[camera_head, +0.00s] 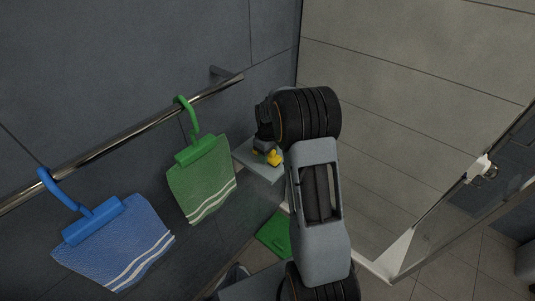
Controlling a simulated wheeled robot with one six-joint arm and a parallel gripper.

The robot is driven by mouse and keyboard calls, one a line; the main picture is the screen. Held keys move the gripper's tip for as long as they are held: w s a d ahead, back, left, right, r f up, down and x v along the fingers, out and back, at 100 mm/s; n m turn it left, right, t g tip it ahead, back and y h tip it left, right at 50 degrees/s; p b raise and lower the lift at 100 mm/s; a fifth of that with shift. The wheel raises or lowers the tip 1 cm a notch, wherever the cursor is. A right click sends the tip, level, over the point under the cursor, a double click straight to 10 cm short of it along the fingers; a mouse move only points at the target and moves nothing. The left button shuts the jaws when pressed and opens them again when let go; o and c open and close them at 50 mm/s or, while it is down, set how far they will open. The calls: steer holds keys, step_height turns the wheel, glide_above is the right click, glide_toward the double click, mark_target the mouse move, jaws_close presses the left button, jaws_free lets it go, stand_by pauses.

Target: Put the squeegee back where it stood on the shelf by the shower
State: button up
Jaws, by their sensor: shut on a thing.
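My arm reaches up the middle of the view and bends over toward the small grey shelf (262,172) on the dark wall. My gripper (262,146) is mostly hidden behind my own wrist, just above the shelf. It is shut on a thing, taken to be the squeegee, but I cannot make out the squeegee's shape. A yellow rubber duck (274,157) stands on the shelf, close to the gripper. Small orange and teal bits show beside it, too small to tell what they are.
A metal rail (130,140) on the left wall carries a blue cloth (112,240) and a green cloth (203,178) on hooks. A flat green thing (274,236) lies low below the shelf. The shower's light wall and glass edge are at right.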

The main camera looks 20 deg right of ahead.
steer(key=shift+f, duration=0.2)
steer(key=o, duration=0.9)
steer(key=shift+r, duration=0.1)
